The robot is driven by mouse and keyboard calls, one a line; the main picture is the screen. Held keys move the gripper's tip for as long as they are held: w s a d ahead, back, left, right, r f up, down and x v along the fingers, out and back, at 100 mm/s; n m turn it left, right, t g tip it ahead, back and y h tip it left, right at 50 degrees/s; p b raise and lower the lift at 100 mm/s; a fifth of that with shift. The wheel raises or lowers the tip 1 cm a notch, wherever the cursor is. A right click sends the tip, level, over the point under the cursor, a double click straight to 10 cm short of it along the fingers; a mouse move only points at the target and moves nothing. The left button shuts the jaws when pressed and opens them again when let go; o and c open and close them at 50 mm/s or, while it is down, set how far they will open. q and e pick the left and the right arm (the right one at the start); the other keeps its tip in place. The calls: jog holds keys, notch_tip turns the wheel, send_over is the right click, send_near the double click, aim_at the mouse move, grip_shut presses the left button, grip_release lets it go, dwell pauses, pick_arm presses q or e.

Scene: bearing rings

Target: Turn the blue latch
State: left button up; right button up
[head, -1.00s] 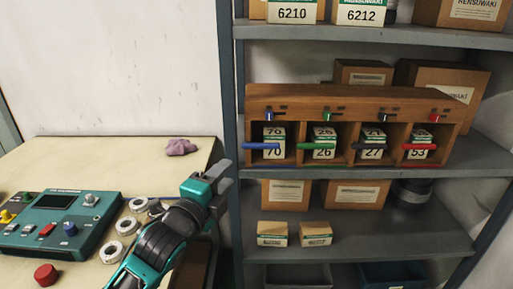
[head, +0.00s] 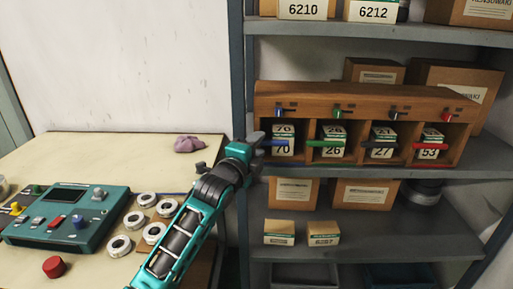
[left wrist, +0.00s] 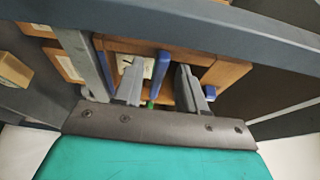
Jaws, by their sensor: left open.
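A wooden box with several numbered compartments (head: 360,98) stands on the middle shelf. Its leftmost compartment has a blue bar latch (head: 279,143) across the front and a small blue knob (head: 279,112) above. My left gripper (head: 257,153) is open, near the left end of the blue latch. In the left wrist view, an upright blue bar (left wrist: 161,72) shows between the two open fingers (left wrist: 160,85) and nothing is clamped. Whether a finger touches it cannot be told. My right gripper is out of view.
Green (head: 325,143), black (head: 380,145) and red (head: 433,146) bars cross the other compartments. A shelf post (head: 238,60) stands close to my left gripper. A bench with a control panel (head: 68,215) and several metal rings (head: 145,200) is at left.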

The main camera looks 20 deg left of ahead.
pick_arm(q)
jog(key=shift+c, duration=0.3)
grip_shut()
dwell(0.4)
